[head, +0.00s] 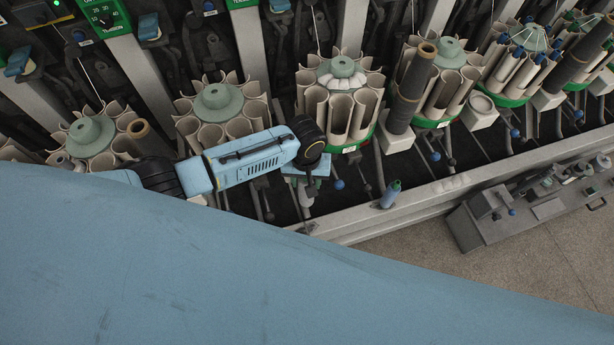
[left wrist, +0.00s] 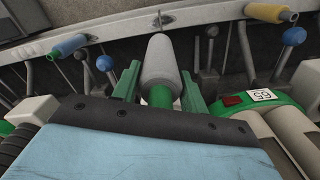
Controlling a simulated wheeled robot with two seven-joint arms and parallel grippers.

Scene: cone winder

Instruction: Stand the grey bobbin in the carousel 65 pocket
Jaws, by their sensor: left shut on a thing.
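The grey bobbin (left wrist: 160,65) is pale grey with a green end and sits between the two green fingers of my left gripper (left wrist: 158,88) in the left wrist view. The gripper is shut on it. In the head view the left gripper (head: 306,180) hangs in front of the carousels, with a grey bit of the bobbin (head: 306,197) below it. The carousel 65 base (left wrist: 275,103), green with a 65 label, is close by on the right in the left wrist view. Its pocket openings are out of that view. No 65 label is readable in the head view. My right gripper is not in view.
Several carousels with pale tubes stand in a row, one (head: 340,100) just right of the gripper. A dark cone (head: 412,90) stands farther right. Levers with blue knobs (left wrist: 105,63) are close by. A blue bobbin (head: 390,193) is at the front rail (head: 440,190).

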